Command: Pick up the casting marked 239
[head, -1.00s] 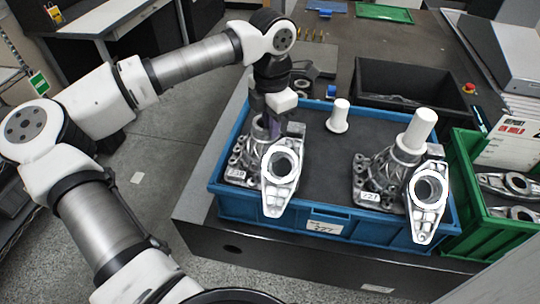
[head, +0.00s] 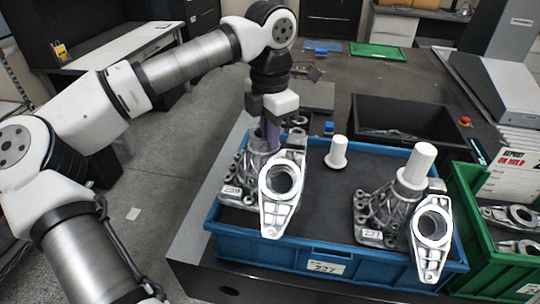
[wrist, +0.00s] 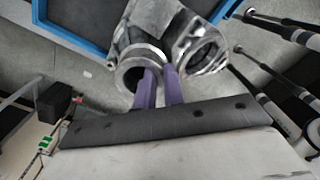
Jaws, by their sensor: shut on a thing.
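The grey metal casting (head: 252,165) whose small plate appears to read 239 is over the left end of the blue tray (head: 270,250). It is upright, with a pale oval flange facing front. My gripper (head: 270,135) is above it, purple fingers down, shut on its round upper rim. In the wrist view, the fingers (wrist: 158,87) are at the casting's ring (wrist: 138,68), the left one seemingly inside the bore and the right one outside. The casting appears raised slightly above the tray floor; its underside is hidden.
A similar casting (head: 385,210) with a white cylinder (head: 415,165) on top stands at the tray's right. A white peg (head: 337,150) stands between them. A green bin (head: 468,235) with metal parts is at right, a black bin (head: 380,108) behind.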

